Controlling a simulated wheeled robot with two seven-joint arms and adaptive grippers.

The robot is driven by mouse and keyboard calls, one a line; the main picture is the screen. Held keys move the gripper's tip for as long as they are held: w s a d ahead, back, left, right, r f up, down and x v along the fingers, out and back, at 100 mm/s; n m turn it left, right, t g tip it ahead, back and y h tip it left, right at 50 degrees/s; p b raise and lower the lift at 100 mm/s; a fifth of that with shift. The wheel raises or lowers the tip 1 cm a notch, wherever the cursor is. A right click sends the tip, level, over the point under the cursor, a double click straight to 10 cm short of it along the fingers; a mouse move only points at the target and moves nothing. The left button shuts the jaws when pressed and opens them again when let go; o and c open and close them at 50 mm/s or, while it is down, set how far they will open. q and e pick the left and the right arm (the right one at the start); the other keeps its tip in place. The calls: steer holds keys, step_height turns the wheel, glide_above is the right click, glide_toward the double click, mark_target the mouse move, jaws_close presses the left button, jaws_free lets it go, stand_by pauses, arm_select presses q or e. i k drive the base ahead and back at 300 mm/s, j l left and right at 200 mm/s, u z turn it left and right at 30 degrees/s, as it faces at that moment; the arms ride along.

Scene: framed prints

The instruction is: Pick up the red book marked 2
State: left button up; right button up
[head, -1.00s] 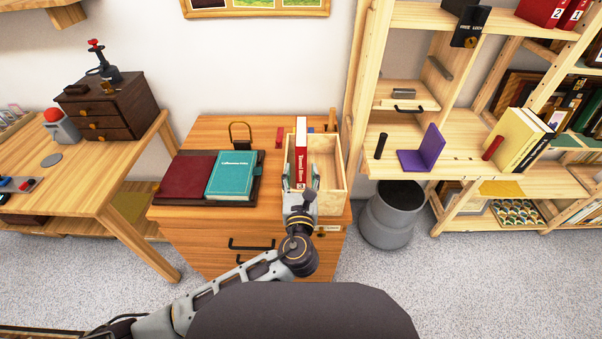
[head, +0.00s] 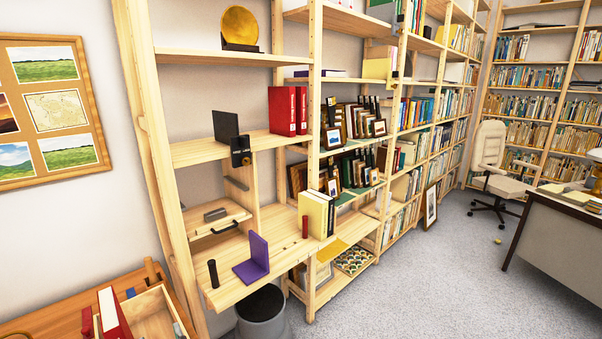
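Two red books stand side by side on the middle shelf in the head view. The left red book (head: 282,111) and the right red book (head: 301,109) have white marks on their spines, too small to read now. In the earlier frame the left one reads 2 and the right one 1. My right gripper is out of view.
A black bookend (head: 226,127) stands left of the red books, with a gap between. A purple bookend (head: 254,257) and yellow books (head: 313,214) are on the lower shelf. A grey bin (head: 262,314) stands below. Open floor lies to the right.

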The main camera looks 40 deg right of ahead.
mark_target(281, 99)
steer(key=z, duration=1)
